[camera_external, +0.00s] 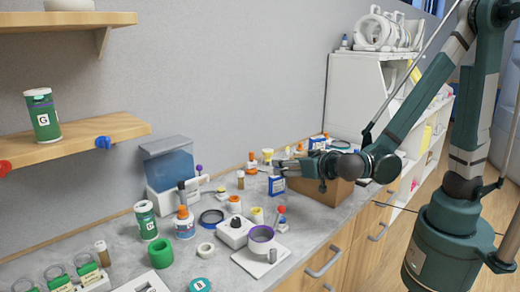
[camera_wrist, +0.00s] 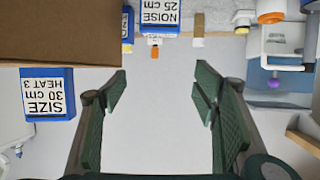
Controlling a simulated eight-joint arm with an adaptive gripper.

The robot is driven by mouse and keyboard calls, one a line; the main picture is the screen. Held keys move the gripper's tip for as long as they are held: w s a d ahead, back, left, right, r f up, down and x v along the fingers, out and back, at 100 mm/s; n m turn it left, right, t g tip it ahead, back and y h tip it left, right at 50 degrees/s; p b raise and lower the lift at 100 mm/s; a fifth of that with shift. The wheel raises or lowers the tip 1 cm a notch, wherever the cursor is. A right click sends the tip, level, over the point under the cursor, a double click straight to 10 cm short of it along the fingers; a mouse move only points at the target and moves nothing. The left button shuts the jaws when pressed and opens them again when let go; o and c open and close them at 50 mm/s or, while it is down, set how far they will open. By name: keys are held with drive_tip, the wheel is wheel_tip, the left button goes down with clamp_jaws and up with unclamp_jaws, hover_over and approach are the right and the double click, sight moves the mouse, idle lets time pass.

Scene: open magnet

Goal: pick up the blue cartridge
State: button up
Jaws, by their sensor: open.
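My gripper (camera_external: 279,167) is above the counter beside a cardboard box, and its fingers reach left. In the wrist view my gripper (camera_wrist: 158,88) is open with only bare grey surface between its fingers. Several blue items with white labels could be the blue cartridge; I cannot tell which. One (camera_wrist: 47,94), marked "SIZE 30 cm HEAT 3", lies left of the fingers. Another (camera_wrist: 160,18), marked "NOISE 25 cm", is beyond the fingertips at the top. A blue-and-white one (camera_external: 277,185) stands just below my gripper in the external view. None is touched in the wrist view.
The cardboard box (camera_external: 338,190) is close beneath my arm and fills the wrist view's upper left (camera_wrist: 60,30). A blue-tanked container (camera_external: 170,165) stands at the back left. Bottles and a purple-ringed device (camera_external: 261,240) crowd the counter (camera_external: 310,222). A wall shelf (camera_external: 75,140) hangs left.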

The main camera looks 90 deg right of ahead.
approach(277, 177)
drive_tip(key=x, duration=0.3)
drive_tip(key=shift+s+d+f, duration=0.15)
drive_tip(key=shift+s+f, duration=0.05)
drive_tip(key=shift+f, duration=0.05)
drive_tip(key=shift+x, duration=1.3)
drive_tip(key=shift+b+x, duration=0.75)
drive_tip(key=shift+x, duration=1.8)
drive_tip(key=shift+d+r, duration=0.15)
drive_tip(key=c, duration=1)
